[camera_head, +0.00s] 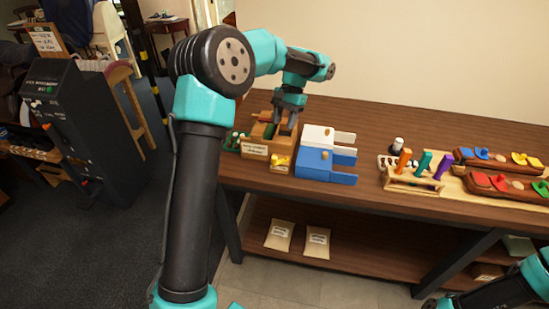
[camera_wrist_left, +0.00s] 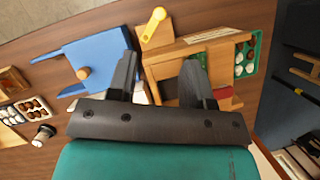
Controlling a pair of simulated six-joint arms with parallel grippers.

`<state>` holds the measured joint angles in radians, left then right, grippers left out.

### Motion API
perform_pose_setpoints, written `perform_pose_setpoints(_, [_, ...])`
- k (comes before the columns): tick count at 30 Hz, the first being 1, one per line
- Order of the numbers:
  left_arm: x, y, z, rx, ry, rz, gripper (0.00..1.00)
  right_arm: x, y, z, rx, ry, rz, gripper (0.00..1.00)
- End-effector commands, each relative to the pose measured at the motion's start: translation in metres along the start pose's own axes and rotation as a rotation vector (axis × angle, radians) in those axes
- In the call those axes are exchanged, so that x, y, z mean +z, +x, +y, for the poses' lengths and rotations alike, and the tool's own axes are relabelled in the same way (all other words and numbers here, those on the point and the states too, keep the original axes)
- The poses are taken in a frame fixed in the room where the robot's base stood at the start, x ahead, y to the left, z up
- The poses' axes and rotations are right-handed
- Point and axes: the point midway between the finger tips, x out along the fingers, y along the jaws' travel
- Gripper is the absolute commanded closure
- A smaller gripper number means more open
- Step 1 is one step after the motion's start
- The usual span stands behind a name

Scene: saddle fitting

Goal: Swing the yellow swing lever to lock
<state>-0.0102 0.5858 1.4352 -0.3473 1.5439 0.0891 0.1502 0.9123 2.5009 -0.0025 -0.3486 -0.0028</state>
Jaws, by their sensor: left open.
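The yellow swing lever (camera_head: 281,161) sits on the small front block of a wooden fixture (camera_head: 254,150), beside its label plate. In the left wrist view the lever (camera_wrist_left: 152,27) shows as a short yellow arm with a round end, sticking out from the wooden fixture (camera_wrist_left: 190,48). My left gripper (camera_head: 285,127) is above the fixture, pointing down. In the left wrist view its two fingers (camera_wrist_left: 158,78) are apart, with the edge of the wood between them and nothing gripped. The lever lies beyond the fingertips, apart from them. My right gripper is out of view.
A blue and white box (camera_head: 325,160) with an orange knob stands right of the fixture, close to my left finger in the wrist view. A green tray (camera_wrist_left: 245,58) adjoins the fixture.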

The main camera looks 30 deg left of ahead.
Motion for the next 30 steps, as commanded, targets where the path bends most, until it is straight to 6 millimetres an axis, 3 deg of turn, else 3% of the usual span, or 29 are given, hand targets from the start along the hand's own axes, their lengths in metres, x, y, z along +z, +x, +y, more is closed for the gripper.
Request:
perform_pose_setpoints(21, [0.0,0.121,0.0,0.0,0.0,-0.003,0.54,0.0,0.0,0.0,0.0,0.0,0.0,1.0])
perform_pose_setpoints(30, [0.0,0.138,0.0,0.0,-0.001,-0.001,0.54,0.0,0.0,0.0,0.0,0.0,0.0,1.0])
